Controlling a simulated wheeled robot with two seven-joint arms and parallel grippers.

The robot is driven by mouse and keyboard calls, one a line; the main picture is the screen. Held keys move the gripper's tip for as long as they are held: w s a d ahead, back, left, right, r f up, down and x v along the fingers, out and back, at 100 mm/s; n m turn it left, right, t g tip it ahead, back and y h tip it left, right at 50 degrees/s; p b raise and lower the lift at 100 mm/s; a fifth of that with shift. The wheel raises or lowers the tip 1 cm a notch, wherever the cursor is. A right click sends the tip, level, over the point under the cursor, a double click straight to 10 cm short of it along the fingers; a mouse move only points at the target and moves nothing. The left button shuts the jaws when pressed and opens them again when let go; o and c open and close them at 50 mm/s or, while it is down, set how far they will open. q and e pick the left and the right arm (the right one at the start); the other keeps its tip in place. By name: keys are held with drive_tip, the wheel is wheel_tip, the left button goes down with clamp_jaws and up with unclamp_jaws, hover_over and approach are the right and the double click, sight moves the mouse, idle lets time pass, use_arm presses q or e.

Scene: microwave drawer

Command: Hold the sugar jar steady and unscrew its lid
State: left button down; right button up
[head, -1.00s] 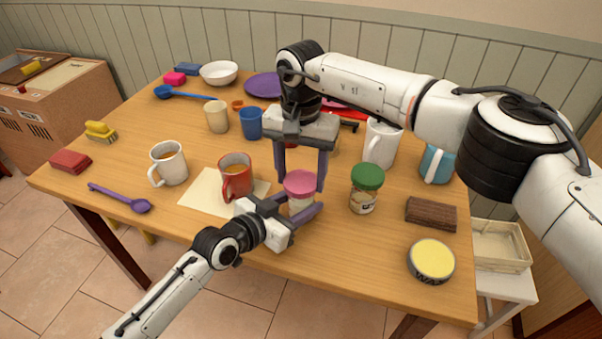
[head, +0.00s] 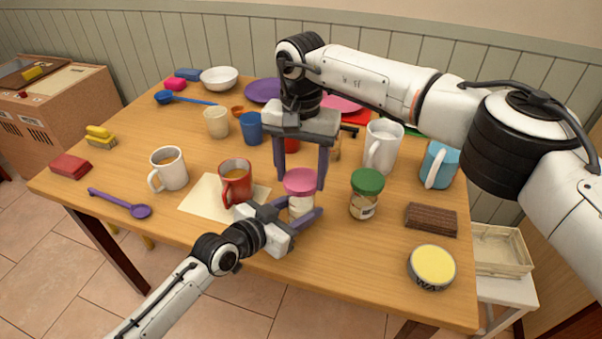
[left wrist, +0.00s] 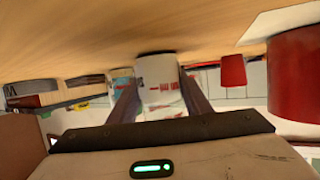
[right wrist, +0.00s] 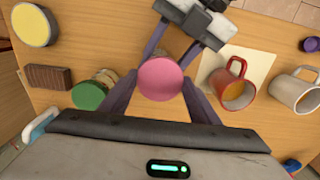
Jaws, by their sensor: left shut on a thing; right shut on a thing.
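The sugar jar (head: 299,206) is a small pale jar with a pink lid (head: 300,182), upright near the table's front edge. My left gripper (head: 304,215) is shut around the jar's body from the front left. The left wrist view shows the white jar (left wrist: 161,92) with red lettering between its fingers. My right gripper (head: 302,184) points down from above, its fingers on either side of the lid. In the right wrist view the round lid (right wrist: 160,79) sits between both fingers and hides most of the jar. The lid is on the jar.
A green-lidded jar (head: 366,196) stands close on the right, and a red mug (head: 235,186) on a paper sheet (head: 196,199) close on the left. A brown block (head: 431,219) and yellow-topped tin (head: 432,266) lie farther right. The front left of the table is fairly clear.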

sight(301, 178)
drive_tip(key=shift+r, duration=0.1)
drive_tip(key=shift+r, duration=1.95)
use_arm(q)
drive_tip(key=c, duration=0.9)
unclamp_jaws()
